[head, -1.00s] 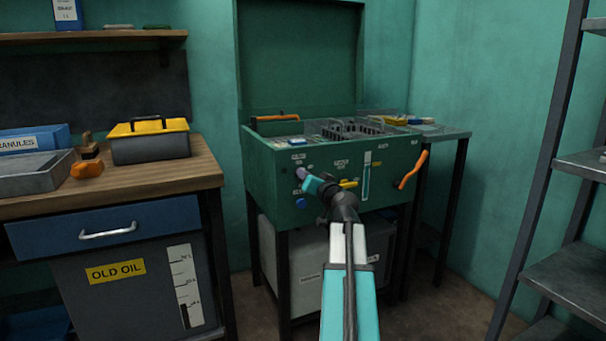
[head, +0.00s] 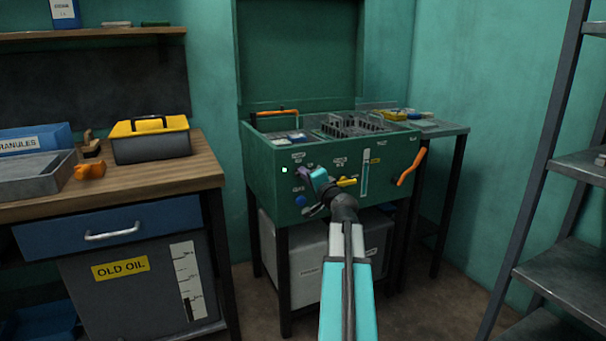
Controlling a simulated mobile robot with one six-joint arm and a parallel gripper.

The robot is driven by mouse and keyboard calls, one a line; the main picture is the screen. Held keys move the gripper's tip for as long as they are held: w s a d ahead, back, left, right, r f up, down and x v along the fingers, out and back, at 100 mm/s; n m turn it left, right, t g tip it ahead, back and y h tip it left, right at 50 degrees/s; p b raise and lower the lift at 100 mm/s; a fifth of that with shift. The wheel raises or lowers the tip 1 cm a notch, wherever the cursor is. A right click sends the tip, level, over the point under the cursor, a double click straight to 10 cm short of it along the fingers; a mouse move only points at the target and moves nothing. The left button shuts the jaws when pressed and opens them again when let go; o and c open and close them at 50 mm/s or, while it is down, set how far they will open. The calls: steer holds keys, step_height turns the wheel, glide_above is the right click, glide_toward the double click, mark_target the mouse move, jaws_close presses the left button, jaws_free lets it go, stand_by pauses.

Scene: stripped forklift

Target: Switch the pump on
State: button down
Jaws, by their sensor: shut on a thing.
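The green washing cabinet (head: 262,165) stands against the wall with its lid up. On its front panel, a small purple knob (head: 302,171) sits under a label too small to read. My gripper (head: 311,177) is at this knob and shut on it, hiding part of it. A small green light (head: 284,170) glows on the panel just left of the knob. A blue button (head: 300,200) is below, a yellow lever (head: 346,182) is to the right, and an orange handle (head: 412,167) is at the panel's right end.
A wooden workbench (head: 150,188) with a yellow-lidded toolbox (head: 150,146) is on the left. A metal rack (head: 555,265) stands on the right. A side table (head: 445,130) adjoins the cabinet. Bare floor shows between cabinet and rack.

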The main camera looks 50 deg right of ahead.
steer(key=shift+w+a, duration=0.2)
steer(key=shift+a, duration=0.05)
steer(key=c, duration=1.9)
jaws_free()
steer(key=shift+r, duration=0.1)
steer(key=shift+o, duration=0.2)
steer(key=shift+s+d, duration=0.15)
steer(key=shift+d, duration=0.05)
steer(key=b+v, duration=0.3)
steer(key=v, duration=0.8)
steer(key=shift+s+f+b, duration=0.2)
steer(key=shift+f+b, duration=0.1)
steer(key=b+v, duration=0.1)
steer(key=b, duration=0.3)
steer(key=shift+s+a+b, duration=0.25)
steer(key=shift+s+b, duration=0.05)
steer(key=shift+b, duration=0.05)
